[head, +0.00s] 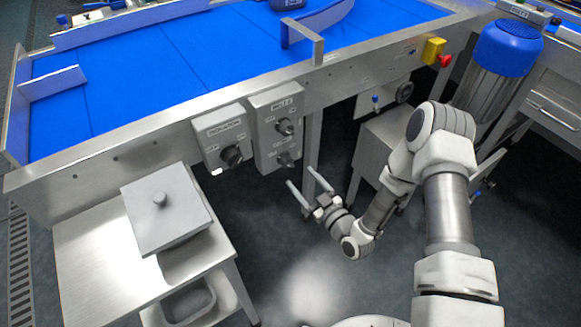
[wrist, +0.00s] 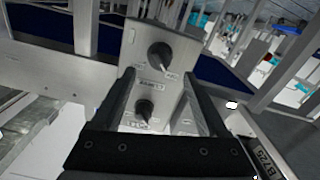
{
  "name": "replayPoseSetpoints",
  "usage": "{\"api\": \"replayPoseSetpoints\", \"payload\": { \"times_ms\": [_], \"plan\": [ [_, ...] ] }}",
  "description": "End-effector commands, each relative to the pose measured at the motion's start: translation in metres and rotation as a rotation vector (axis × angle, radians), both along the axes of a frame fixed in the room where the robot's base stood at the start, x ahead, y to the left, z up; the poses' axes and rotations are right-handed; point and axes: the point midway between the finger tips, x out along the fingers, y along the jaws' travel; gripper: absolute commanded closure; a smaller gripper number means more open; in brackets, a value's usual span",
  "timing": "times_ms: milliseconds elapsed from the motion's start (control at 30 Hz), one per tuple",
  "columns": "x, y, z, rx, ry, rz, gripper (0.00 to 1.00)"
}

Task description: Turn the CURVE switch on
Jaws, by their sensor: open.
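A grey switch box (head: 277,142) is mounted on the conveyor's side, with an upper black knob (head: 284,127) and a lower black knob (head: 284,160). The wrist view shows the upper knob (wrist: 160,55) and lower knob (wrist: 144,108) on the box's face, with small labels. I cannot read clearly which one is marked CURVE. My gripper (head: 303,179) is open and empty, just below and in front of the box, apart from it in the head view. In the wrist view its fingers (wrist: 158,74) appear on either side of the lower knob.
Another switch box (head: 224,136) with one larger black knob sits close on the left. A steel side table (head: 88,235) carries a lidded container (head: 165,222) at lower left. A yellow box with a red button (head: 433,51) is farther right. A steel leg stands behind my gripper.

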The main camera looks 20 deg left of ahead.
Motion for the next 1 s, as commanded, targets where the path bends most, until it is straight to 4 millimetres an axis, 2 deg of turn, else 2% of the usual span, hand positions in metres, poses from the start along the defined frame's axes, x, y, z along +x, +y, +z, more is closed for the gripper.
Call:
{"api": "replayPoseSetpoints", "payload": {
  "times_ms": [100,300,500,767,1000],
  "plan": [
    [0.017,0.020,-0.001,0.000,-0.003,0.001,0.23],
    [0.036,0.043,-0.001,0.001,-0.001,0.001,0.23],
    [0.044,0.051,0.000,-0.001,0.001,-0.001,0.23],
    [0.044,0.052,0.000,0.000,0.001,-0.001,0.23],
    [0.044,0.052,0.000,0.000,0.001,0.000,0.67]
  ]
}}
